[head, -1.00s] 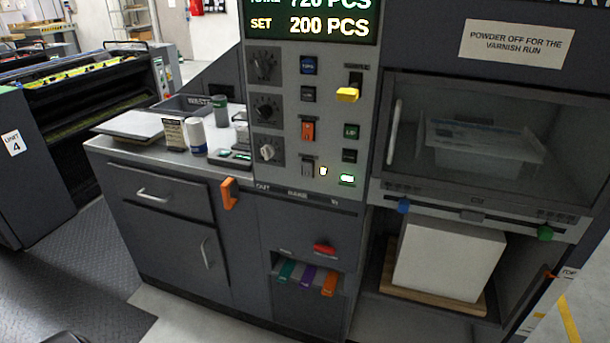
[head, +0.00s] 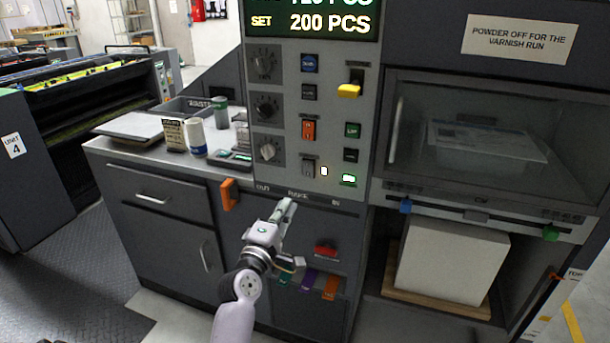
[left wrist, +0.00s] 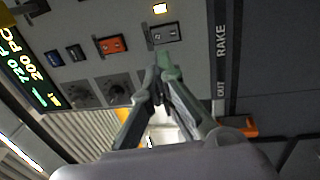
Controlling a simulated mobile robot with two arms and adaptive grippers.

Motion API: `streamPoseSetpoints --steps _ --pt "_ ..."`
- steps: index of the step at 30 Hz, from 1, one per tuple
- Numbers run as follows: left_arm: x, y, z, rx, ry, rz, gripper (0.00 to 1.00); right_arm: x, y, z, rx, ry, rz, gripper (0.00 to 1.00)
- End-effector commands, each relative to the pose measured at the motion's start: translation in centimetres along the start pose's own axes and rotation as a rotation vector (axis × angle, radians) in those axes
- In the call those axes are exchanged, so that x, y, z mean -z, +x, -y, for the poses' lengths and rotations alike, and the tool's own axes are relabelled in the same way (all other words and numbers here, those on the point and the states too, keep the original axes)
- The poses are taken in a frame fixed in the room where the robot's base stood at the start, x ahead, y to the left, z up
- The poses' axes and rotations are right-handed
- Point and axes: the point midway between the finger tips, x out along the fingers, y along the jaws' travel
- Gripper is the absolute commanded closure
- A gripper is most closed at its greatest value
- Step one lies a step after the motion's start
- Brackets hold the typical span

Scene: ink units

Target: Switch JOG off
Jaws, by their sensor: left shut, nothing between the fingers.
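The grey control panel (head: 282,110) carries several switches; I cannot read the label JOG on any of them. A dark rocker switch (head: 308,169) sits low on the panel with a lit lamp (head: 324,171) beside it. The same rocker (left wrist: 163,36) and lamp (left wrist: 160,8) show in the left wrist view. An orange rocker (head: 308,130) is above it. My left gripper (head: 288,206) is shut and empty, below the dark rocker in the head view. In the left wrist view its fingertips (left wrist: 163,62) appear close to that rocker; contact is not clear. My right gripper is not in view.
An orange handle (head: 229,194) juts from the cabinet front at left. Cans and a jar stand on the counter (head: 106,148). A windowed hood (head: 480,130) is at right.

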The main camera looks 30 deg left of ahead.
Motion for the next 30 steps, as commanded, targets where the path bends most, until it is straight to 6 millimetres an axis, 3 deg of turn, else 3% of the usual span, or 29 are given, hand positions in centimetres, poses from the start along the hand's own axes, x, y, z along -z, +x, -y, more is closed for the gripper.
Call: streamPoseSetpoints --steps 7,11,24,30 --pt "-0.1 0.3 0.1 0.002 0.003 0.001 1.0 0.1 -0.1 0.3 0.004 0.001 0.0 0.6" --pt "-0.1 1.5 0.0 0.001 0.003 0.001 1.0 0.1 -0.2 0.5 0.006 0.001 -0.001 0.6" --pt "-0.1 10.5 0.0 0.002 0.005 0.001 1.0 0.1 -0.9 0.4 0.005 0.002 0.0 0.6" --pt "-0.1 13.1 0.2 0.003 0.005 0.002 1.0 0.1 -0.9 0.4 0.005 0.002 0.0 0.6"
